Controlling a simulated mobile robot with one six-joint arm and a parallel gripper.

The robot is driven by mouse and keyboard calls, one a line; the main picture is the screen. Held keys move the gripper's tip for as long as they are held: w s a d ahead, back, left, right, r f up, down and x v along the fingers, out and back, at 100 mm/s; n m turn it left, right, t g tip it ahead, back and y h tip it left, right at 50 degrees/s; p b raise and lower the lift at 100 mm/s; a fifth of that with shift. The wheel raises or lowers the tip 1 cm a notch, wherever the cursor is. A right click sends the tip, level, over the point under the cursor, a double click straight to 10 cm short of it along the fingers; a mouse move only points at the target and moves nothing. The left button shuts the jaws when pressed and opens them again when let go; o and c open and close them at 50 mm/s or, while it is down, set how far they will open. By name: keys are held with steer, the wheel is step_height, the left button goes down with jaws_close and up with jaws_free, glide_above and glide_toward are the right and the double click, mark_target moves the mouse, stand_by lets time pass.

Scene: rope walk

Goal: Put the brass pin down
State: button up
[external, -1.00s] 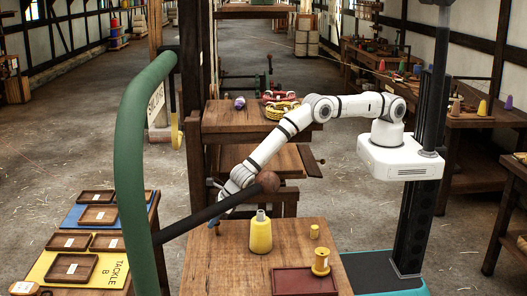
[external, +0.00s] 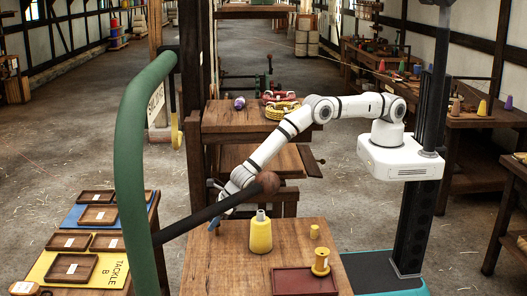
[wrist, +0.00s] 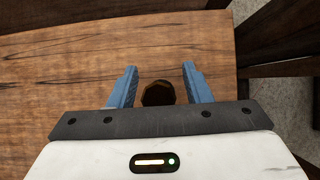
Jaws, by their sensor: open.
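My gripper (wrist: 160,80) is open over the wooden tabletop (wrist: 60,75) in the wrist view, its two blue fingers apart. In the external view my gripper (external: 214,226) points down at the left edge of the near table (external: 215,265). A bar with a ball knob partly covers my wrist there, and no pin can be made out.
A small yellow cylinder (external: 314,231) and a yellow reel (external: 320,263) by a red tray (external: 302,283) are further right. The dark bar (external: 205,214) and green post (external: 133,150) are in the foreground.

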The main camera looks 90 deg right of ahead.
steer(key=b+v, duration=0.2)
steer(key=v, duration=1)
steer(key=shift+b, duration=0.3)
steer(key=shift+r, duration=0.1)
